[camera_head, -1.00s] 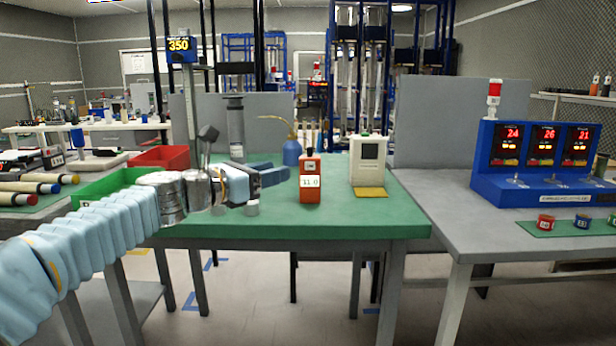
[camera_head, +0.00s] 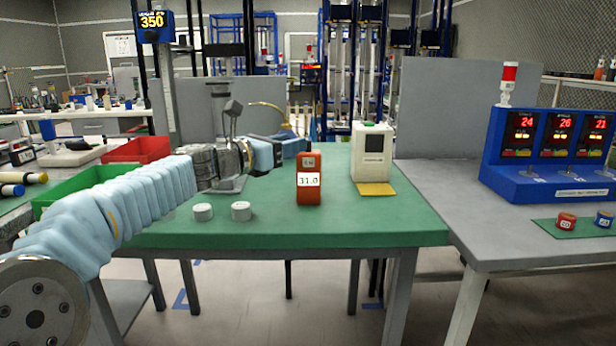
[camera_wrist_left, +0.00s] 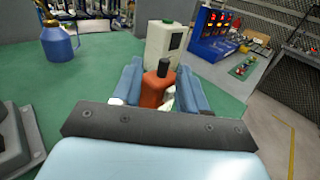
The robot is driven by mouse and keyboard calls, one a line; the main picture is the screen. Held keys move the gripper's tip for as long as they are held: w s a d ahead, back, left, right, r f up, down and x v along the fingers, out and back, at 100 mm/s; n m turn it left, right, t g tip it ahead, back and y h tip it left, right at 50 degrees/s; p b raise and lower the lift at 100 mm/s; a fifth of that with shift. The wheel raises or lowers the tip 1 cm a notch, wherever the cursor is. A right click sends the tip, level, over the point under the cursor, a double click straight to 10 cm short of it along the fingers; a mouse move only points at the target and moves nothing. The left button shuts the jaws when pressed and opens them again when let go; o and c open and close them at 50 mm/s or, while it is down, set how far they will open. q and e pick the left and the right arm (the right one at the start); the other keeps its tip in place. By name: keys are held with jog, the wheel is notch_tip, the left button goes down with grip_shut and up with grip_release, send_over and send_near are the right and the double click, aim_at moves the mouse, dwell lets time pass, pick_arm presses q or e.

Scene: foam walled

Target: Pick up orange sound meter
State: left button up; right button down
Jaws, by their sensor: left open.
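The orange sound meter (camera_head: 309,181) stands upright on the green bench top (camera_head: 290,231), with a white display reading about 31.0. It also shows in the left wrist view (camera_wrist_left: 154,91), with a dark knob on top, between my two blue fingers. My left gripper (camera_head: 291,148) comes in from the left at the height of the meter's upper part. In the left wrist view my left gripper (camera_wrist_left: 159,85) is open, with one finger on each side of the meter. I cannot tell whether either finger touches it. My right gripper is not in view.
A white box-shaped device (camera_head: 371,152) stands on a yellow pad right of the meter. Two small grey-white cylinders (camera_head: 203,212) sit at the bench front. A blue display console (camera_head: 550,155) stands on the right table.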

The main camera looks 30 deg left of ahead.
pick_arm(q)
jog(key=x, duration=0.5)
jog(key=shift+w+d+f, duration=0.25)
jog(key=shift+d+f, duration=0.05)
jog(key=shift+d, duration=0.15)
grip_shut()
